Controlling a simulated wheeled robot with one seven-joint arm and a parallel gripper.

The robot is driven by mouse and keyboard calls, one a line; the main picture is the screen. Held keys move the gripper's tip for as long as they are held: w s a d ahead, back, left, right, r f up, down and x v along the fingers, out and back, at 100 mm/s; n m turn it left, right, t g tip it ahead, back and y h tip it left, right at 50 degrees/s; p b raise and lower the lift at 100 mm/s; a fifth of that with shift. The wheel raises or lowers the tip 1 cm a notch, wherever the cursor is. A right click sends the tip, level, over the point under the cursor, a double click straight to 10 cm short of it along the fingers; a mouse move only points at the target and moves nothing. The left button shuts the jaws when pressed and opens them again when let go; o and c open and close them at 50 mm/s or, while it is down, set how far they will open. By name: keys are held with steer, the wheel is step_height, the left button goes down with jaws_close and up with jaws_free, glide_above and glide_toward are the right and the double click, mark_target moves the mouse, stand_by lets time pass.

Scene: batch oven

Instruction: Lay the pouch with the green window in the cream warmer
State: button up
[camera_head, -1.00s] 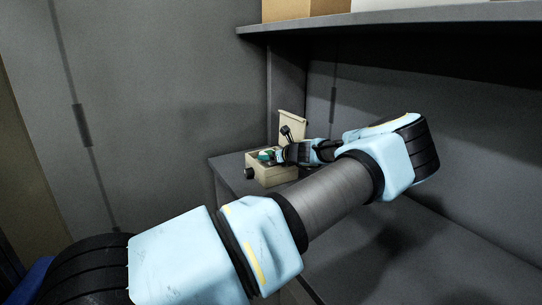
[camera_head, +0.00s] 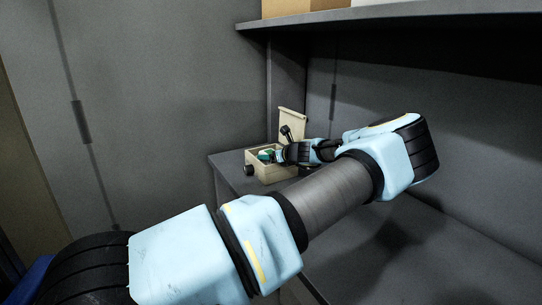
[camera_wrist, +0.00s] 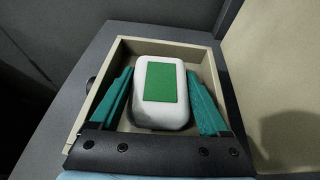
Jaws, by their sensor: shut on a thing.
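The pouch (camera_wrist: 143,91) is white with a green window on its upper face. In the wrist view it lies between the two teal fingers of my gripper (camera_wrist: 165,95), which is shut on it. The pouch and fingertips are within the walls of the open cream warmer (camera_wrist: 183,48). Whether the pouch touches the warmer's floor cannot be told. In the head view the cream warmer (camera_head: 272,174) stands on the dark counter, its lid raised at the back. My gripper (camera_head: 267,155) reaches into it from the right, and the pouch is mostly hidden there.
The warmer's raised lid (camera_head: 292,122) stands just behind it. A dark knob (camera_head: 249,170) sticks out at its left. A grey shelf (camera_head: 400,22) with boxes overhangs the counter (camera_head: 232,172). Bare counter lies to the right under my arm.

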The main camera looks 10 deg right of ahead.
steer(key=o, duration=1.2)
steer(key=shift+o, duration=0.2)
steer(key=shift+s, duration=0.1)
steer(key=b+v, duration=0.3)
steer(key=v, duration=0.7)
steer(key=shift+s+d+r, duration=0.15)
steer(key=shift+s+d, duration=0.05)
steer(key=shift+s, duration=0.05)
